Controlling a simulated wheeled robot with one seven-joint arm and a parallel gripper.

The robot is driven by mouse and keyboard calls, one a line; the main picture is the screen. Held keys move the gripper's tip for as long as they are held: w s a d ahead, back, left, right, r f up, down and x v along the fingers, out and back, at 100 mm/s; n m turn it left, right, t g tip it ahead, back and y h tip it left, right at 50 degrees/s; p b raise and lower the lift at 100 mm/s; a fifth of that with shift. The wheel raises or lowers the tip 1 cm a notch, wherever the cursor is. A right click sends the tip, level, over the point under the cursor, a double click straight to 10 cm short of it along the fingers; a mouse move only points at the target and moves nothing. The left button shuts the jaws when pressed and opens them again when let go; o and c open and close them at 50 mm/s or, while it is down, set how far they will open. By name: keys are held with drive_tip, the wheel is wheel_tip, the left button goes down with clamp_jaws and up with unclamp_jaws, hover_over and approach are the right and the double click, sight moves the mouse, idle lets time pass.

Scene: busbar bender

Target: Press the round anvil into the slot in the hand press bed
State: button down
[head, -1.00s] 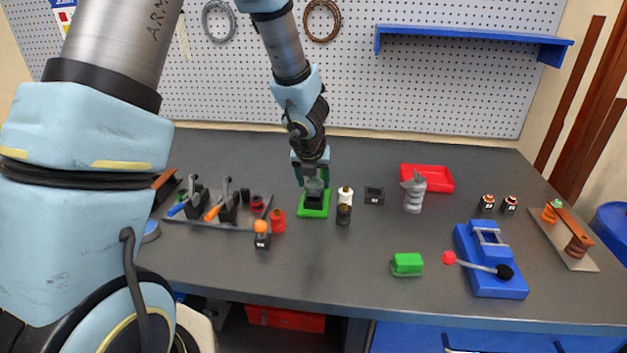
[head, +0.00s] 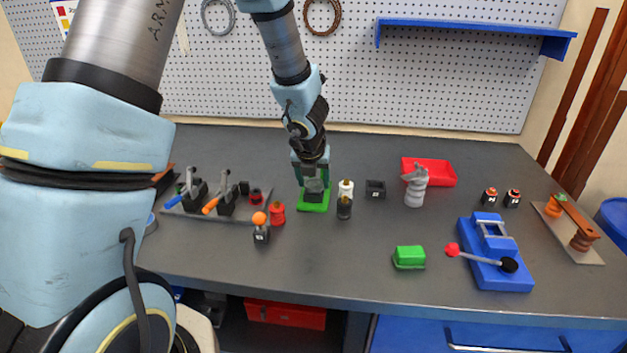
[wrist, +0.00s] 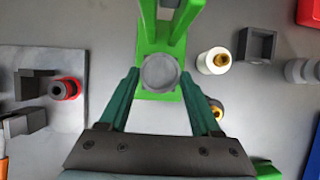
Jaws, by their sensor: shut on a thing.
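The round anvil (wrist: 160,72) is a grey disc, seen from above in the wrist view. My gripper (wrist: 160,74) is shut on it, with a teal finger on either side. The hand press (wrist: 145,38) is green; its upright and base lie beyond and under the disc. In the head view my gripper (head: 313,180) is right over the green press base (head: 315,209), with grey and dark parts low between them. The disc hides the slot, so I cannot tell how far the anvil sits in it.
A white spool (head: 346,188) and a dark one (head: 344,207) stand close right of the press. A red one (head: 277,213) and an orange-topped block (head: 261,232) stand left. A clamp plate (head: 180,208), green box (head: 409,256) and blue lever device (head: 497,270) lie farther out.

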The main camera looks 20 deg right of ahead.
drive_tip(key=shift+f+b, duration=0.4)
unclamp_jaws()
drive_tip(key=shift+r, duration=0.1)
drive_tip(key=p+v, duration=0.5)
drive_tip(key=v, duration=0.5)
drive_tip(key=shift+s+r+p, duration=0.15)
drive_tip(key=shift+r+p, duration=0.1)
drive_tip(key=shift+p, duration=0.05)
